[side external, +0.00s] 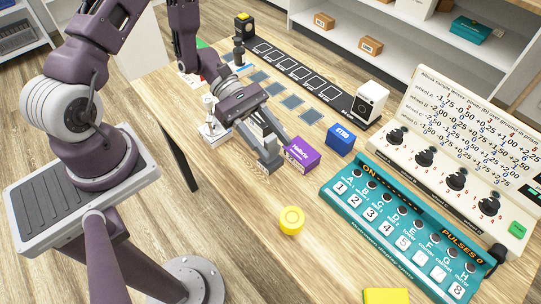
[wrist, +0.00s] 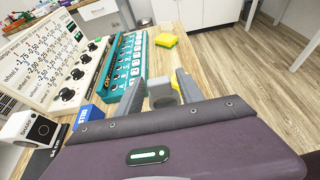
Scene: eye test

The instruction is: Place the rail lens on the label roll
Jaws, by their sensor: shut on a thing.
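The label roll is a small yellow ring-shaped roll (side external: 291,221) lying on the bare wooden table in the side external view. In the wrist view a strip of its yellow (wrist: 164,103) shows just beyond the fingers, partly covered. My gripper (side external: 269,167) is over the table, to the upper left of the roll and apart from it in the side external view. It is shut on a small grey piece, which I take for the rail lens (wrist: 160,86); it shows between the two fingers in the wrist view. In the side external view the fingers mostly hide it.
A purple box (side external: 302,155) stands close right of my gripper, and a blue box (side external: 341,139) beyond it. A teal button panel (side external: 400,228) and a white dial console (side external: 455,150) fill the right. A yellow sponge (side external: 386,296) lies at the front. Table around the roll is clear.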

